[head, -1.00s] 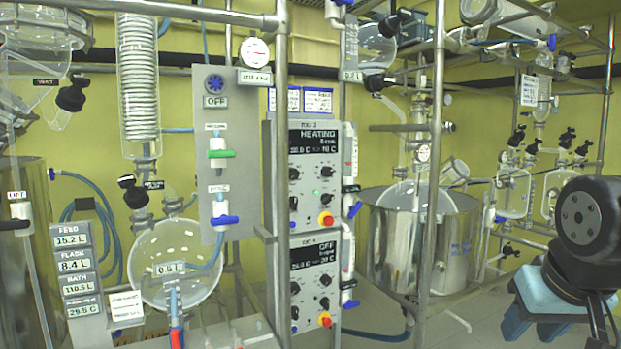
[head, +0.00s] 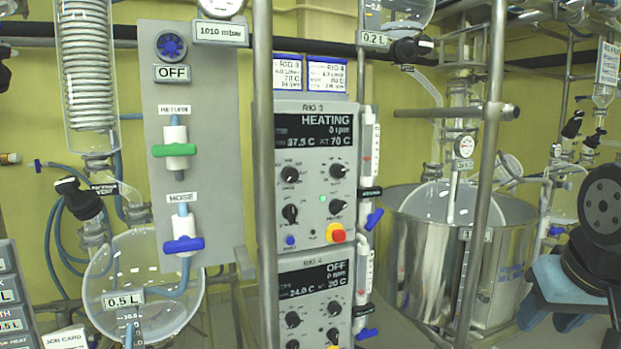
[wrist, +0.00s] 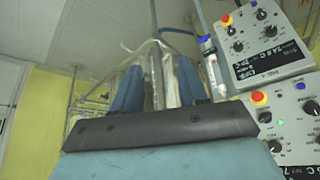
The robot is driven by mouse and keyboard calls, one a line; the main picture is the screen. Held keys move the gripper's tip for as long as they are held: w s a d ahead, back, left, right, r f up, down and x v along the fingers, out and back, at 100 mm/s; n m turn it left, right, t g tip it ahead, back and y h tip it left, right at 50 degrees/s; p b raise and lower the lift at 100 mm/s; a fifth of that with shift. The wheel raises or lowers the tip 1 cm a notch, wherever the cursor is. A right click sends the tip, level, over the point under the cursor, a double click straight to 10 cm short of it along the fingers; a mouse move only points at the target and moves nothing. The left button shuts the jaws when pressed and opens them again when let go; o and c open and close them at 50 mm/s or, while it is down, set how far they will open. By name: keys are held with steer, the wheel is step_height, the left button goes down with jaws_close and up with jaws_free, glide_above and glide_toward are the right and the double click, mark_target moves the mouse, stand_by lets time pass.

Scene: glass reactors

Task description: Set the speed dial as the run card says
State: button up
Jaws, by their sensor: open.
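The Rig 3 control box (head: 312,235) reads HEATING, 0 rpm, 37.5 C and 70 C. It has several black dials, such as the upper right dial (head: 337,171) and upper left dial (head: 290,174); their small labels are unreadable. Two blue-topped cards, the Rig 3 card (head: 288,74) and Rig 4 card (head: 327,75), stand above the box; their rpm figures are too small to read surely. My gripper (wrist: 158,88) is open, with two blue fingers apart and nothing clearly between them. The Rig 3 box (wrist: 290,100) is right of it in the wrist view, apart from it.
The Rig 4 box (head: 312,305), reading OFF, sits below Rig 3. A steel post (head: 263,150) runs just left of the boxes. Valves with blue handles (head: 374,219) line their right side. A steel bath (head: 412,265) stands right, a glass flask (head: 180,310) left.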

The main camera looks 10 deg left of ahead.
steer(key=shift+w+a, duration=0.2)
steer(key=shift+w, duration=0.05)
steer(key=shift+o, duration=0.3)
